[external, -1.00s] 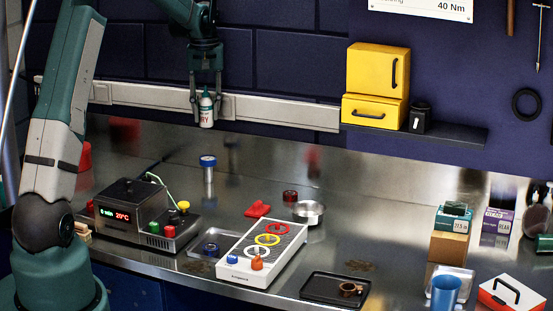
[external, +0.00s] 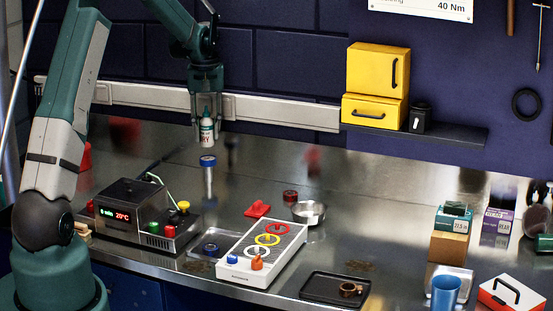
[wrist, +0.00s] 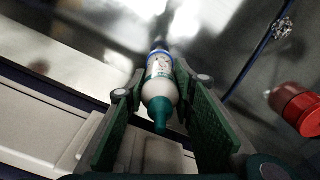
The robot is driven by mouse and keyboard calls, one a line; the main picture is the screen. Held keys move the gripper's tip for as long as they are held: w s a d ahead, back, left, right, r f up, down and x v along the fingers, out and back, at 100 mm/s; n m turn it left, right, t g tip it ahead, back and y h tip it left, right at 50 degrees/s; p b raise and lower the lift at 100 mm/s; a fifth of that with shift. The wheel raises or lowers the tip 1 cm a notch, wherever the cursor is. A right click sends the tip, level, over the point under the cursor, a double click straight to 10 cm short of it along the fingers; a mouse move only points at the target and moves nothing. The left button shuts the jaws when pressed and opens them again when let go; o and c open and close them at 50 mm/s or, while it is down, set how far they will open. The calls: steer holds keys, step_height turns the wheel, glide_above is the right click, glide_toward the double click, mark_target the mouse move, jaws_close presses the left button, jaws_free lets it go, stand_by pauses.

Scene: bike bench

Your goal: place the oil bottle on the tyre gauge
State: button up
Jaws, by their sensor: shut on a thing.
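The oil bottle (external: 207,134) is white with a teal cap and hangs upright in my gripper (external: 207,142). In the wrist view, the fingers of my gripper (wrist: 161,84) are closed on both sides of the bottle (wrist: 160,88). The wrist view mostly hides what is under the bottle.
A black box with a lit display (external: 137,212) stands left of the stem. A white board with coloured rings (external: 262,252), a red piece (external: 257,209) and a metal bowl (external: 309,212) lie to the right. A wall rail (external: 285,110) runs behind.

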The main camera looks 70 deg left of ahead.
mark_target(207, 141)
steer(key=shift+f, duration=0.1)
steer(key=shift+f, duration=1.8)
steer(key=shift+f, duration=0.15)
steer(key=o, duration=0.9)
steer(key=shift+o, duration=0.2)
step_height(207, 141, up, 12)
steer(key=shift+r, duration=0.15)
steer(key=shift+d, duration=0.1)
